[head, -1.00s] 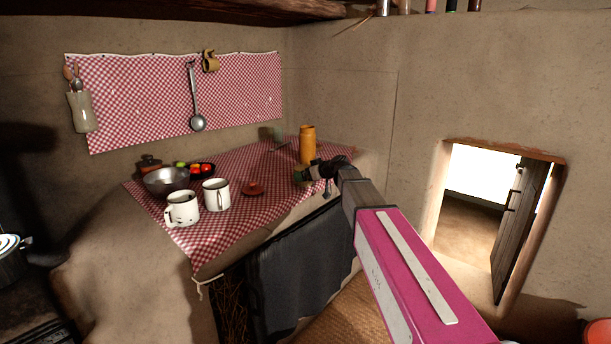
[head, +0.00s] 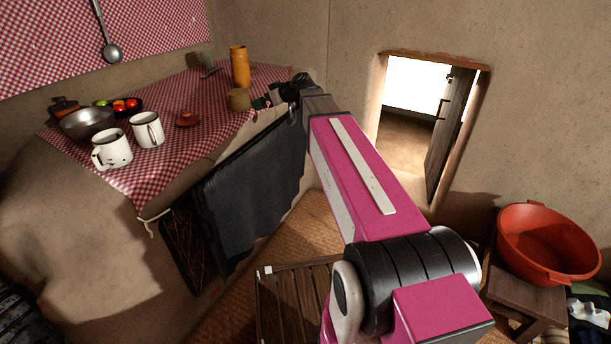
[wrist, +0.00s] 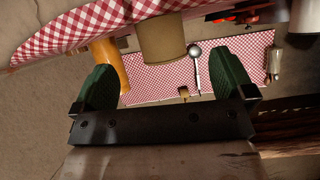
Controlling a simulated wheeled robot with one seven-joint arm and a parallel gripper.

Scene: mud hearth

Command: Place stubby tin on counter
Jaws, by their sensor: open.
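The stubby tin (head: 238,99), a short dull tan can, stands upright on the checked cloth of the counter (head: 215,112), near its front right edge. In the wrist view, which is upside down, the tin (wrist: 161,42) hangs from the top of the picture between the directions of my two green fingers. My gripper (head: 262,101) is just right of the tin in the head view. In the wrist view my gripper (wrist: 164,62) is open, with clear gaps between both fingers and the tin. The tin appears just beyond the fingertips.
A tall orange canister (head: 240,66) stands close behind the tin. Two white mugs (head: 113,149) (head: 147,130), a metal bowl (head: 88,123) and a small red-brown dish (head: 187,119) are farther left. A red basin (head: 548,244) sits on a stool at right.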

